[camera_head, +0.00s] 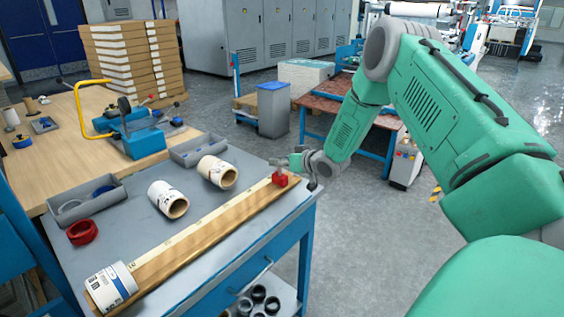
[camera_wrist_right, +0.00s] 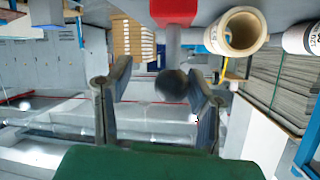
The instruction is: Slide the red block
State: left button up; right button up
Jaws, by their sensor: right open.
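The red block (camera_head: 280,180) sits at the far right end of a long wooden board with a pale measuring strip (camera_head: 202,226). In the right wrist view the red block (camera_wrist_right: 173,12) is at the top edge, with a grey rod and a dark round knob (camera_wrist_right: 173,86) extending from it. My right gripper (camera_head: 287,163) is at the block's end of the board. In the wrist view its two fingers (camera_wrist_right: 160,92) are spread apart, with the knob appearing between them and no finger visibly closed on it. My left gripper is not in view.
A white labelled roll (camera_head: 110,288) lies at the board's near end. Two more rolls (camera_head: 168,199) (camera_head: 217,172) and a red ring (camera_head: 82,232) lie on the grey table behind the board. A grey tray (camera_head: 88,205) stands at left. A grey bin (camera_head: 273,110) stands beyond the table.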

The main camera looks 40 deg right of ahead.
jog(key=v, duration=1.2)
jog(key=shift+a, duration=0.2)
